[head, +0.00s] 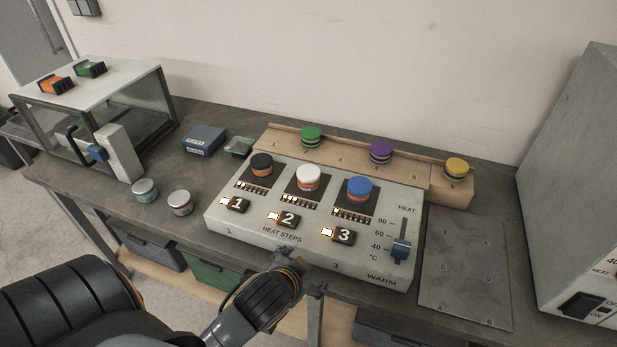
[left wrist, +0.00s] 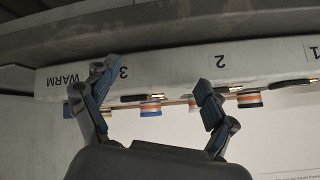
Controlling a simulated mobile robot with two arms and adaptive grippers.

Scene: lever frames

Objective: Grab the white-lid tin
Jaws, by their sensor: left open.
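The white-lid tin (head: 308,178), with an orange band, stands upright on the middle pad of the heater panel (head: 250,231), behind the number 2 key. A black-lid tin (head: 262,165) stands to its left and a blue-lid tin (head: 359,190) to its right. My left gripper (head: 302,270) is open and empty, low at the panel's front edge, apart from the tin. In the left wrist view, upside down, its spread fingers (left wrist: 155,92) are before the panel front.
A wooden rail (head: 345,160) behind holds green, purple and yellow-lid tins. A slider (head: 401,249) sticks up at the panel's right. A glass-sided box (head: 140,105) stands left, a large grey unit (head: 580,180) right.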

